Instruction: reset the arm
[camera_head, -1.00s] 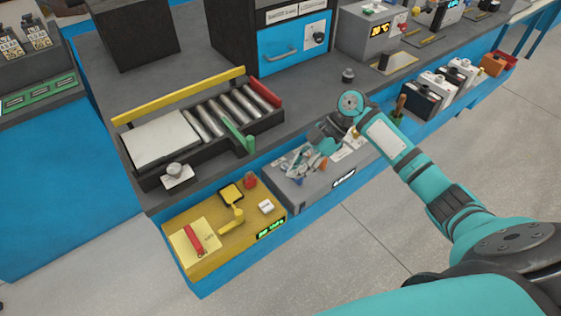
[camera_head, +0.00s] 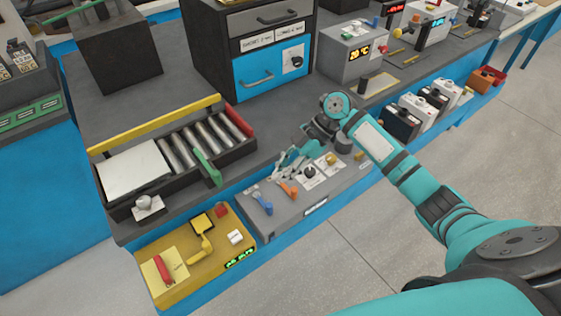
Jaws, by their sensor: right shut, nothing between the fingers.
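My right arm (camera_head: 398,172) is teal and dark grey and comes in from the lower right. Its gripper (camera_head: 279,168) is shut and empty, at the back edge of a grey control panel (camera_head: 277,232). The gripper is small in the picture, and I cannot tell its exact height above the panel. The panel carries a blue lever (camera_head: 262,201), an orange lever (camera_head: 288,189), a black knob (camera_head: 310,172) and a yellowish knob (camera_head: 332,159). My left gripper is not in view.
A yellow panel (camera_head: 186,275) with a red handle (camera_head: 162,268) is on the left. Behind is a roller tray (camera_head: 179,153) with a white plate. A blue drawer cabinet (camera_head: 272,74) stands further back. Several battery-like boxes (camera_head: 402,123) line the right. The floor at lower right is clear.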

